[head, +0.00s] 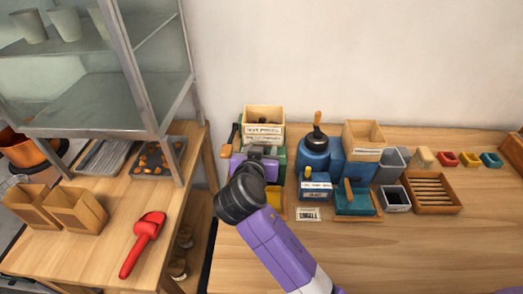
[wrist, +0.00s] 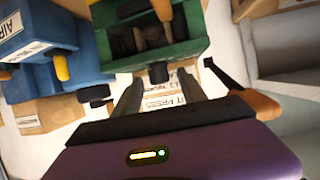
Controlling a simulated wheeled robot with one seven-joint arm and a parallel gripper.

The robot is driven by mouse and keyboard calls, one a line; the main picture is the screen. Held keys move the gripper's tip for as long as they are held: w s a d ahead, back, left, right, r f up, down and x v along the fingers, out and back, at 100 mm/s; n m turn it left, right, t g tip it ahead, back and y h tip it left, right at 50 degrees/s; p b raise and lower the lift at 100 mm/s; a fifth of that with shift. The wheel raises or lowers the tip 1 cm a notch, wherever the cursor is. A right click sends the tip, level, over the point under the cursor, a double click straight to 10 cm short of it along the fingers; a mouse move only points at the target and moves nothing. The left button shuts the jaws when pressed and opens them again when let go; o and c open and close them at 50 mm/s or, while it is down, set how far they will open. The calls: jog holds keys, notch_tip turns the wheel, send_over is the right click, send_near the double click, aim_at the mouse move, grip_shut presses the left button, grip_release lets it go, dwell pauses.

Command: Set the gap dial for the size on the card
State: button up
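A small printed card (head: 308,214) lies on the table in front of the blue machine; its text is too small to read. My gripper (head: 258,158) is over the green machine (head: 277,160) at the table's left and hides much of it. In the wrist view, my two dark fingers (wrist: 160,82) are apart with nothing held. The green machine (wrist: 170,45) is just beyond them. A dark round knob (wrist: 158,72) on its face shows between the fingertips, apart from both. I see no readable dial marks. Printed labels (wrist: 165,96) show behind the fingers.
The blue machine (head: 314,152) with a black hopper stands right of the green one. A labelled wooden box (head: 364,138), grey bins (head: 392,165), a slatted wooden tray (head: 432,193) and small coloured cups stand further right. The table's front right is clear. A red scoop (head: 143,243) lies on the left bench.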

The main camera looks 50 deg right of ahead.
aim_at(254, 259)
jog(key=b+v, duration=0.1)
jog(key=v, duration=0.6)
jog(key=shift+s+a, duration=0.2)
jog(key=shift+a, duration=0.1)
jog(key=shift+r, duration=0.1)
dwell(0.4)
